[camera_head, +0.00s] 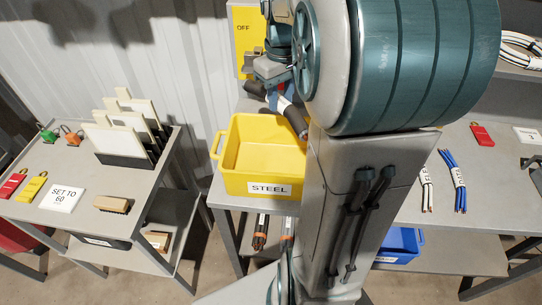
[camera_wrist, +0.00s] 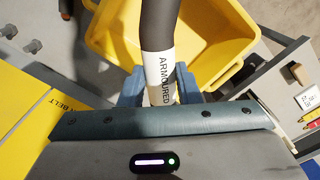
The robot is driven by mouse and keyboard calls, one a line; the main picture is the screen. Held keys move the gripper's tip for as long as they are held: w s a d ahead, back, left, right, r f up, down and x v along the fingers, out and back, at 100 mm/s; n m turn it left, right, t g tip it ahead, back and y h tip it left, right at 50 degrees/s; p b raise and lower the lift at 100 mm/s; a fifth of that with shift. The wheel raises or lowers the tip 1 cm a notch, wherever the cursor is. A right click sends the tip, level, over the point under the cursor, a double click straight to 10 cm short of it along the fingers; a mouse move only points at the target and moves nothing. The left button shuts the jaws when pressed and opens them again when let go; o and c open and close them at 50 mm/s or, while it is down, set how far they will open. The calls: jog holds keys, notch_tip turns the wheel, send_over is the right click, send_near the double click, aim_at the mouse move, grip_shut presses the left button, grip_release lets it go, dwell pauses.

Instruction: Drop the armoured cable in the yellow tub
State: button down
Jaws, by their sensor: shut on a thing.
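The armoured cable (camera_wrist: 160,28) is a thick dark cable with a white sleeve reading "ARMOURED". My gripper (camera_wrist: 158,88) is shut on it at the sleeve, seen in the wrist view. In the head view the cable (camera_head: 296,121) hangs tilted from my gripper (camera_head: 274,94), over the back right part of the yellow tub; part of it is hidden by my arm. The yellow tub (camera_head: 240,174), labelled "STEEL", stands on the bench and also shows beyond the cable in the wrist view (camera_wrist: 118,51). The visible part of its inside looks empty.
A grey cart (camera_head: 77,204) at left holds upright panels (camera_head: 124,124), tags and a brush (camera_head: 112,204). Blue and white cable bundles (camera_head: 455,180) lie on the bench at right. A blue tub (camera_head: 399,246) is on the lower shelf. A yellow "OFF" panel (camera_head: 244,28) stands behind.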

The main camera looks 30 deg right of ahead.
notch_tip(320, 180, down, 5)
jog(key=b, duration=0.4)
jog(key=shift+f, duration=0.1)
jog(key=c, duration=1)
grip_release()
notch_tip(320, 180, up, 14)
jog(key=shift+f+p, duration=0.1)
jog(key=shift+p, duration=0.65)
